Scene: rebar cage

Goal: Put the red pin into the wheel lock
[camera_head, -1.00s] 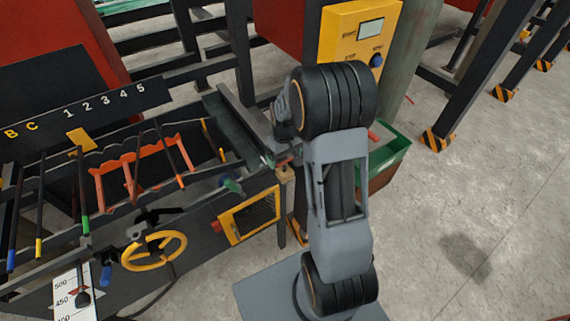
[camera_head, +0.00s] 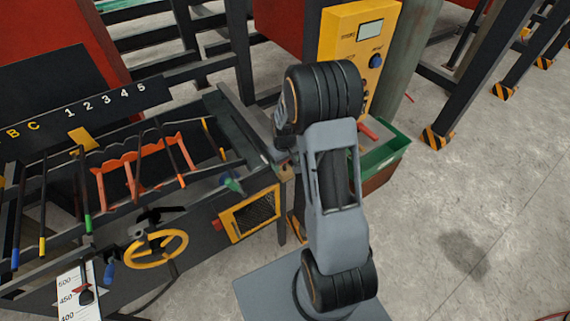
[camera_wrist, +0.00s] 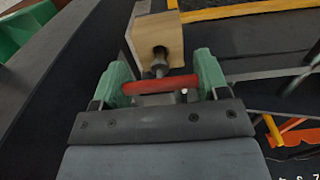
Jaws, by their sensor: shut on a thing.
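In the wrist view my gripper (camera_wrist: 163,78) has its two green fingers shut on the ends of the red pin's crosswise handle (camera_wrist: 160,86). The pin's grey metal shaft points away from me to the dark hole in a pale wooden block (camera_wrist: 168,36). The shaft's end is at the hole; I cannot tell how deep it sits. In the head view the wooden block (camera_head: 285,171) is at the frame's right corner, and my arm mostly hides the gripper there. The yellow handwheel (camera_head: 156,249) is on the frame's front, left of the block. I cannot make out its lock clearly.
A yellow mesh panel (camera_head: 250,216) lies between handwheel and block. A green bin (camera_head: 382,158) stands right of my arm, below a yellow control box (camera_head: 352,48). Orange racks and dark rails fill the frame's top. The floor at right (camera_head: 480,210) is clear.

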